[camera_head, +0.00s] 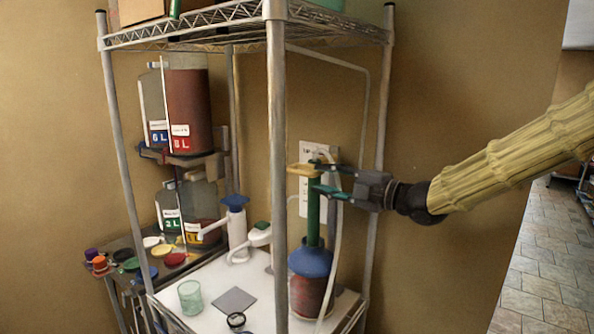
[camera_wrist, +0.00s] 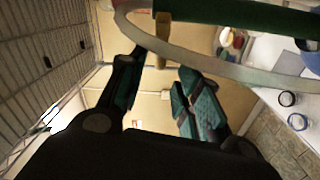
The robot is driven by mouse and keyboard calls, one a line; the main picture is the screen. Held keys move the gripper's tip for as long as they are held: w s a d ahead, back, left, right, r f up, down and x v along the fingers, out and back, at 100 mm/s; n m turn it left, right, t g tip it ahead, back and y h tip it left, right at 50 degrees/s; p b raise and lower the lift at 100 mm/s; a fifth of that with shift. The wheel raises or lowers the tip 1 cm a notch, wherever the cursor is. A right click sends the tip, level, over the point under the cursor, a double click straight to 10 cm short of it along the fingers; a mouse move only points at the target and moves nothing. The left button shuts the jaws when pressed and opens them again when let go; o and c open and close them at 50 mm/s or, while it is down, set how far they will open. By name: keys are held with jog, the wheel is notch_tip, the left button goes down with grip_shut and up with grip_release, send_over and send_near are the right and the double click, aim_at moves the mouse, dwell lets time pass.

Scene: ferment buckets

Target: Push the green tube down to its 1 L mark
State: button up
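The green tube (camera_head: 313,215) stands upright in the blue cap (camera_head: 311,260) of a bottle of dark red liquid (camera_head: 308,295). A yellow handle (camera_head: 302,169) sticks out to the left at its top. My gripper (camera_head: 319,177) is beside the tube's upper end, just below handle height, its fingers pointing left and spread apart. In the wrist view the tube (camera_wrist: 240,18) lies across the top right, and the yellow handle (camera_wrist: 162,42) shows beyond the gap between my open fingers (camera_wrist: 162,70). Nothing is held. I cannot tell whether a finger touches the tube. The 1 L mark is not readable.
A pale hose (camera_head: 339,235) loops close by the tube and crosses the wrist view. A rack post (camera_head: 278,150) stands left of the bottle. A white pump bottle (camera_head: 237,225), glass beaker (camera_head: 190,297) and grey pad (camera_head: 234,300) share the white shelf. Wall space right is free.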

aim_at(307, 174)
jog(key=shift+p+x, duration=1.75)
jog(key=shift+x, duration=2.6)
jog(key=shift+c, duration=0.2)
grip_shut()
